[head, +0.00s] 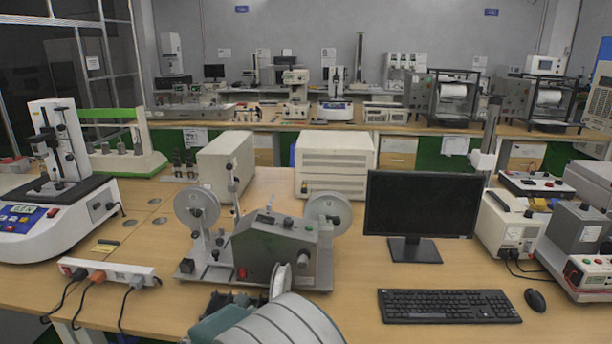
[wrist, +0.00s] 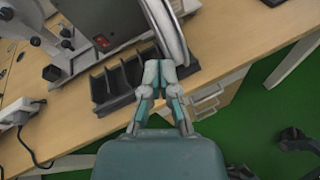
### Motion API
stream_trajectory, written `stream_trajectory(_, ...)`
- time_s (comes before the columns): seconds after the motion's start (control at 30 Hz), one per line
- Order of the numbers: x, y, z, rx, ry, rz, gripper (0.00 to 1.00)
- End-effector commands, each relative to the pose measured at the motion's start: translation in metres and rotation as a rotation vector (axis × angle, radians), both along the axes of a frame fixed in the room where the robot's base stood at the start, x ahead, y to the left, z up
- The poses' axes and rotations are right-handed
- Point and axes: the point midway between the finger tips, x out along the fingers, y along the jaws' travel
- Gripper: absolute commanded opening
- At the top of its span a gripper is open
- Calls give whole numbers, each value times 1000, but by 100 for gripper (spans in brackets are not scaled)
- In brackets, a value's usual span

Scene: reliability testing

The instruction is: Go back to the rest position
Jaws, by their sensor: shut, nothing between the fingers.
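My gripper (wrist: 160,72) shows in the wrist view with its two teal and grey fingers together at the tips and nothing between them. It hangs over the front edge of the wooden bench, close to a black slotted holder (wrist: 112,82) and a pale reel disc (wrist: 168,28). I cannot tell whether the fingers touch either one. In the head view my arm covers the bottom middle and hides the fingers. The reel machine (head: 272,248), grey with two upper discs, stands just beyond my arm.
A monitor (head: 422,203), keyboard (head: 448,306) and mouse (head: 535,299) are on the right. A power strip (head: 110,270) with plugged cords and a white tester (head: 55,215) are on the left. The bench's front edge (wrist: 225,72) runs beside my gripper, with green floor below.

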Motion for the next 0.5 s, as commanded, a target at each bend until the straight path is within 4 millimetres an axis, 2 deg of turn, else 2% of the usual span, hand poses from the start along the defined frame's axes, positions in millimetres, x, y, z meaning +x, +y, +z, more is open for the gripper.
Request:
stream_trajectory(0.13,-4,-56,33,146,4,-178,0)
stream_trajectory(0.27,-19,-115,62,319,7,-375,0)
stream_trajectory(0.4,-46,-170,86,516,-1,-582,0)
stream_trajectory(0.5,-70,-203,100,661,-14,-726,0)
